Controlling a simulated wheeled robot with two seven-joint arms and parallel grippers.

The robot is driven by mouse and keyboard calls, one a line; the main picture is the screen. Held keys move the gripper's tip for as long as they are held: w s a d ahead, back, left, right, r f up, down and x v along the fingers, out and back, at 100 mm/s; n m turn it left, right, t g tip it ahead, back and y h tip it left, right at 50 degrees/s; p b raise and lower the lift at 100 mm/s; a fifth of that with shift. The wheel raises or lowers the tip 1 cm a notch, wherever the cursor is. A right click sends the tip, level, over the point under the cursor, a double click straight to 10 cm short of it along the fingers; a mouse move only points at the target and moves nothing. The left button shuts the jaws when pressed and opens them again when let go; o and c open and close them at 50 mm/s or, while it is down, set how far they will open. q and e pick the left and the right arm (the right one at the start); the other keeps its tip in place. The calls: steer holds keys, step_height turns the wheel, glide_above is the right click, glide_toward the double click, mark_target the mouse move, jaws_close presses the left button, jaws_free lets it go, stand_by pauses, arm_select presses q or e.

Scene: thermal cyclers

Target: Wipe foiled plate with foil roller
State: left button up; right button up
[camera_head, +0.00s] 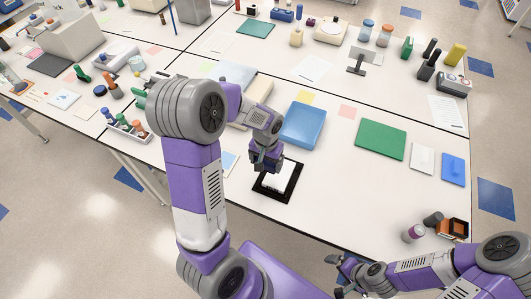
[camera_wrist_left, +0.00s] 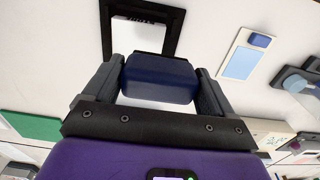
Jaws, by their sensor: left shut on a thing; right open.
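The foiled plate (camera_head: 281,184) is a pale rectangle in a black frame on the white table in the head view. It also shows in the wrist view (camera_wrist_left: 140,35), at the top. My left gripper (camera_head: 264,163) is above the plate's far left part. In the wrist view its two fingers are shut on a dark blue block, the foil roller (camera_wrist_left: 160,78). The roller's underside and any contact with the plate are hidden. My right gripper (camera_head: 345,272) is open and empty, low in front of the table's near edge.
A blue box (camera_head: 303,125) lies behind the plate, and a green mat (camera_head: 380,139) lies to the right. A bottle (camera_head: 413,233) and an orange-and-black holder (camera_head: 455,229) stand near the right front edge. The table between plate and bottle is clear.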

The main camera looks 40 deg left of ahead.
arm_select(q)
steer(key=shift+r+p, duration=0.8)
steer(key=shift+r, duration=0.65)
steer(key=shift+f, duration=0.15)
